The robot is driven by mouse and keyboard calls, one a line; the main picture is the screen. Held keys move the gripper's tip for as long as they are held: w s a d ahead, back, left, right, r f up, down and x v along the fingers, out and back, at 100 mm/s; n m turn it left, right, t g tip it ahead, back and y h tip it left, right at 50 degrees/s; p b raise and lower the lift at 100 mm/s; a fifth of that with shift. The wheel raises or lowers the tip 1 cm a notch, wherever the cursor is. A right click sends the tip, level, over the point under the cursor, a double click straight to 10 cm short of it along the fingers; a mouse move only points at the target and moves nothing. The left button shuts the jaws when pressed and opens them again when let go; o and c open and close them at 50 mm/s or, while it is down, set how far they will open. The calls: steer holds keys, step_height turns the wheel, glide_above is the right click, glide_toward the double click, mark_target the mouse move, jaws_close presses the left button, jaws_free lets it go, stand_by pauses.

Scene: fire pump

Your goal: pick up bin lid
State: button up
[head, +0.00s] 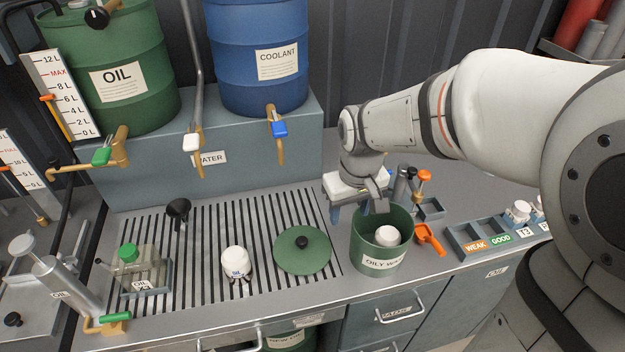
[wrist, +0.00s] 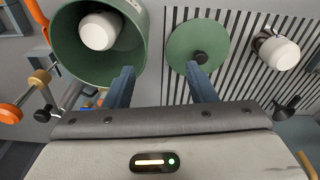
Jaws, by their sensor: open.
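The bin lid (head: 290,260) is a round green disc with a black knob in its middle. It lies knob up on the slatted drain grate, left of the green oily waste bin (head: 377,264), and also shows in the wrist view (wrist: 182,42). The bin is uncovered, with a white container (head: 387,235) inside. My gripper (head: 348,214) is open and empty, behind the bin and to the right of the lid. In the wrist view, the right blue finger of my gripper (wrist: 160,70) overlaps the lid's near edge in the picture; contact cannot be told.
A white container (head: 236,262) stands left of the lid on the grate. A black funnel (head: 178,208) and glass bottle (head: 140,267) are farther left. An orange scoop (head: 430,239) and sorting tray (head: 470,240) lie right of the bin. Drum taps (head: 278,130) overhang behind.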

mark_target(302, 239)
steer(key=w+a+f+n, duration=0.1)
steer(key=a+f, duration=0.1)
steer(key=a, duration=0.1)
steer(key=w+a+f+n, duration=0.1)
steer(key=a+f, duration=0.1)
steer(key=a, duration=0.1)
steer(key=w+a+f+n+g, duration=0.1)
steer(key=a+f, duration=0.1)
steer(key=a, duration=0.2)
steer(key=shift+w+f+p, duration=0.3)
steer(key=shift+a+f, duration=0.1)
steer(key=shift+f, duration=0.25)
step_height(302, 239, down, 7)
steer(key=shift+s+f+p, duration=0.1)
steer(key=shift+f+p, duration=0.05)
steer(key=shift+p, duration=0.7)
steer(key=shift+c, duration=0.3)
jaws_close()
